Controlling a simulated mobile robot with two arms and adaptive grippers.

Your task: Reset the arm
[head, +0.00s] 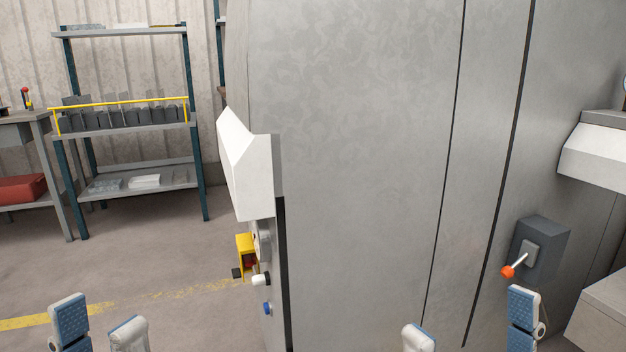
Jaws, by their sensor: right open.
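A lever arm (519,260) with an orange knob (508,271) sticks out of a dark grey box (543,250) on the machine's front at the right. It slants down and to the left. My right gripper (470,328) is at the bottom edge, below and left of the lever, its fingers wide apart and nothing between them. Its right finger is just under the knob in the picture; I see no contact. My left gripper (99,329) is at the bottom left, fingers apart and empty, far from the lever.
The large grey machine (350,150) fills the middle. A white cover (243,165) and a yellow switch housing (246,255) jut from its left edge. A shelf rack (130,131) and a workbench (20,133) stand behind left. Floor at left is clear.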

